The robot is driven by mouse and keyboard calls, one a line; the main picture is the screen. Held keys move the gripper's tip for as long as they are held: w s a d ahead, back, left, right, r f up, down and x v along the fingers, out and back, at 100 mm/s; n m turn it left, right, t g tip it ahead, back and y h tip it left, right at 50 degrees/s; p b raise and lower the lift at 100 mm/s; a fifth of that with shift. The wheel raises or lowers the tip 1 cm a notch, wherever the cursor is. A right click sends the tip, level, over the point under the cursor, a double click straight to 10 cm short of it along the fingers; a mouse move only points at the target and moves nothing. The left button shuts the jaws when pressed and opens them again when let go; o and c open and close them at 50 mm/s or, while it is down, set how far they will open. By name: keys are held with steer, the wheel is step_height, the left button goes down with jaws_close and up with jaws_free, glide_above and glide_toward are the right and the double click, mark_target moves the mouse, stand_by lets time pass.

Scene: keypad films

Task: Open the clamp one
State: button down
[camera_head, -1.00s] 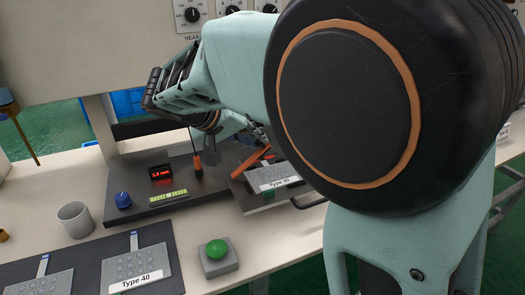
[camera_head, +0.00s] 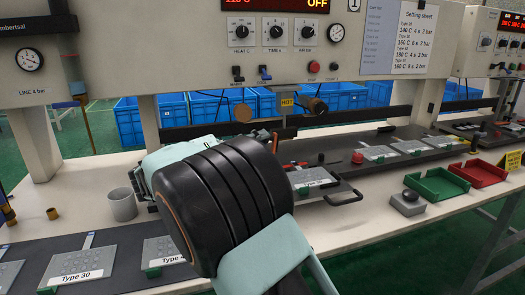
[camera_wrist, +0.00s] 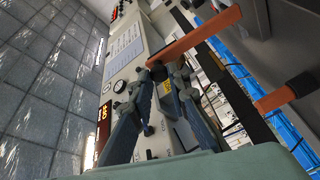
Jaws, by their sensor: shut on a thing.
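An orange clamp handle (camera_wrist: 198,36) slants across the upper part of the wrist view. Its lower left end meets the tips of my gripper (camera_wrist: 166,74), whose two grey-blue fingers are drawn together on it. A second orange bar (camera_wrist: 276,98) shows at the right of the wrist view, apart from the fingers. In the head view, a small orange piece of a clamp (camera_head: 275,139) shows just behind my arm. My arm hides most of the gripper and clamp there. I cannot read a number on either clamp.
A Type 30 plate (camera_head: 82,262) lies at the front left, with a grey cup (camera_head: 122,204) behind it. A plate with a black loop handle (camera_head: 343,197) is right of my arm. Green (camera_head: 437,184) and red (camera_head: 479,173) trays stand farther right. The press head (camera_head: 265,50) overhangs the bench.

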steer(key=shift+s+a+f+n+t+h+b, duration=0.25)
steer(key=shift+a+f+n+t+h+b, duration=0.2)
steer(key=shift+a+t+b, duration=0.25)
steer(key=shift+s+a+f+n+t+h+b, duration=0.25)
steer(key=shift+a+f+n+t+h+b, duration=0.15)
steer(key=shift+a+t+b, duration=0.2)
steer(key=c, duration=1.8)
jaws_free()
steer(key=shift+r, duration=0.1)
steer(key=v, duration=1.2)
